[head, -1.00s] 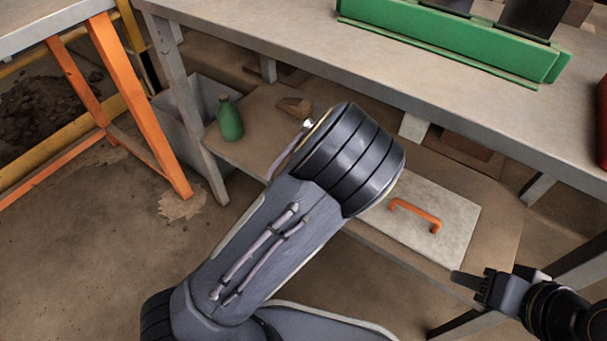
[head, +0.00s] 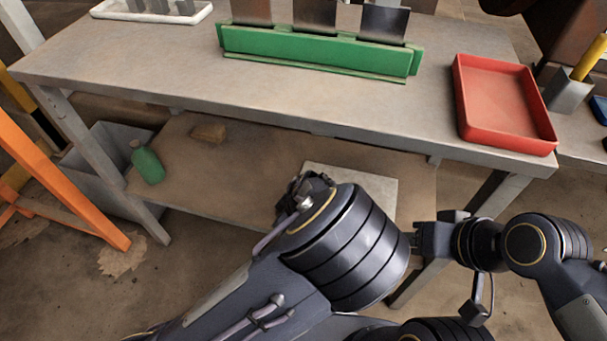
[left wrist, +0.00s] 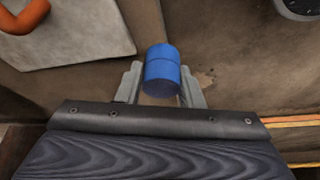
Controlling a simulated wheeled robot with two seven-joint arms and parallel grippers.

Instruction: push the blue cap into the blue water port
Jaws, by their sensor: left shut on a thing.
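The blue cap (left wrist: 162,70), a short cylinder, sits between the two grey fingers of my left gripper (left wrist: 161,88) in the left wrist view. The gripper is shut on it, above a brown surface. In the head view my left forearm fills the lower middle and hides the fingers and the cap. My right gripper (head: 418,240) is just right of the left arm, in front of the bench; its fingertips are too small and partly covered to tell their opening. I cannot make out the blue water port in either view.
The grey workbench (head: 150,72) carries a green rack (head: 310,52) with upright metal plates and a red tray (head: 505,130). The lower shelf (head: 235,195) holds a green bottle (head: 148,164) and a pale panel (head: 385,190). The panel's orange handle (left wrist: 22,18) shows in the left wrist view.

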